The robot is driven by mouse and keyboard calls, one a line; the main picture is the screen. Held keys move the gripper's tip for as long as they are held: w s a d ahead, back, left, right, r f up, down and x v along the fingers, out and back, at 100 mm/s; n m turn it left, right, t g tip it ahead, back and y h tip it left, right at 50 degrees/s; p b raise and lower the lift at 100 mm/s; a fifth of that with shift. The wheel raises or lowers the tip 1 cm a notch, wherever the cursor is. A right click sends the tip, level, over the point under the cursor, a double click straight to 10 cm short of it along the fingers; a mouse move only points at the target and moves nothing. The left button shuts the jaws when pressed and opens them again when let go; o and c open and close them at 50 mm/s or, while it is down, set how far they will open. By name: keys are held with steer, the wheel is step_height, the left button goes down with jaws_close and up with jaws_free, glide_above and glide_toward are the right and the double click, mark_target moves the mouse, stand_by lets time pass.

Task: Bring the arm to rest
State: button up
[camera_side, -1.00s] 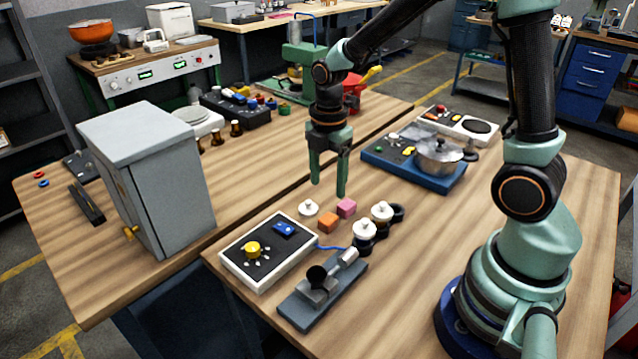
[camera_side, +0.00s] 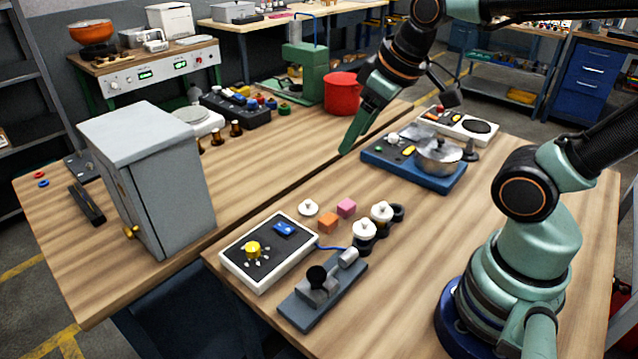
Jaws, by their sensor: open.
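My gripper (camera_side: 347,150) is raised over the table (camera_side: 420,290), left of the blue panel with the pot. Its fingers are green and point down and to the left. From this side the two fingers overlap, and nothing shows between or below them. My arm is folded up and back toward the upper right, above its base at the right side of the table.
An orange block (camera_side: 328,223) and a pink block (camera_side: 346,208) lie mid-table beside white-topped pieces. A control box (camera_side: 268,250), a lever fixture (camera_side: 322,291), a grey cabinet (camera_side: 150,180), a pot (camera_side: 438,156) and a red bucket (camera_side: 342,93) stand around.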

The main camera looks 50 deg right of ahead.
steer(key=shift+s+r+m+t, duration=0.3)
steer(key=shift+s+m, duration=0.1)
steer(key=shift+m, duration=0.5)
